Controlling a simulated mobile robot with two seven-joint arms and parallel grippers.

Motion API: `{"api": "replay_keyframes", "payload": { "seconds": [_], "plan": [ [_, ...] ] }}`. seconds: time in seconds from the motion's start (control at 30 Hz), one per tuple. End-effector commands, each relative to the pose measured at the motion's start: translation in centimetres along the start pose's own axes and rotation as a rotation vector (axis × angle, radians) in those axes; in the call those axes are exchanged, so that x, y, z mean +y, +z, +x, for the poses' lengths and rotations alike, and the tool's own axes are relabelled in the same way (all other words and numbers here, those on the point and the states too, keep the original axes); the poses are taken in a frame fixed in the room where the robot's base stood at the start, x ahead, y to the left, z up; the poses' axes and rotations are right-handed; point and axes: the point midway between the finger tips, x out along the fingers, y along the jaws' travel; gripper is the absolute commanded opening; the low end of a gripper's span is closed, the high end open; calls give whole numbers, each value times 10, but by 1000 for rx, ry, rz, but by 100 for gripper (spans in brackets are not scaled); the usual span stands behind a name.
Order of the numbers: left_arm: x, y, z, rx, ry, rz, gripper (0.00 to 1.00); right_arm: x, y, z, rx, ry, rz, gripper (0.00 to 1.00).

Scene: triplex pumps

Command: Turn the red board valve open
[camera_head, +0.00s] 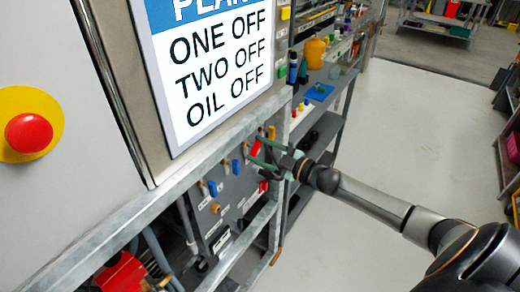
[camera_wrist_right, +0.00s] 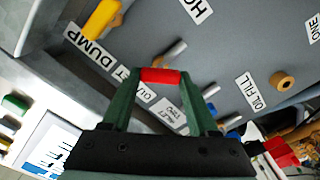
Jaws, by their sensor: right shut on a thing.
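The red board valve handle (camera_head: 255,148) is on the grey valve board (camera_head: 232,205) under the sign. My right gripper (camera_head: 257,151) reaches it from the right with green fingers. In the right wrist view the red handle (camera_wrist_right: 160,76) sits between the two fingertips (camera_wrist_right: 158,78), and the gripper is shut on it. The fingers hide part of the handle, so its exact turn angle is hard to tell. My left gripper is not in view.
A yellow handle (camera_wrist_right: 103,18) is by the DUMP label, and a wooden knob (camera_wrist_right: 283,82) by OIL FILL. Blue-handled valves (camera_head: 212,188) share the board. A metal frame rail (camera_head: 190,165) runs above it. A red button (camera_head: 29,133) is at left. Open floor (camera_head: 440,120) lies right.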

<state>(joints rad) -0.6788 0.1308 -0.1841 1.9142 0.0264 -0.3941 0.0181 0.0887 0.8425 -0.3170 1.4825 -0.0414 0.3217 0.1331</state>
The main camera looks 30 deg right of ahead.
Motion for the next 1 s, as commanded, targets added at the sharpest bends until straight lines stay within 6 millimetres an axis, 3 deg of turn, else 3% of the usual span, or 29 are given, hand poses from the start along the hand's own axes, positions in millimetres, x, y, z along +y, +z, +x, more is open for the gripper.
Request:
{"api": "replay_keyframes", "payload": {
  "seconds": [0.6, 1.0],
  "plan": [
    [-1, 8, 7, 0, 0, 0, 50, -3, 2, 0, 0, 0, -570, 4],
    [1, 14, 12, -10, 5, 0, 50, -4, 2, 0, 0, 0, -800, 4]
  ]
}}
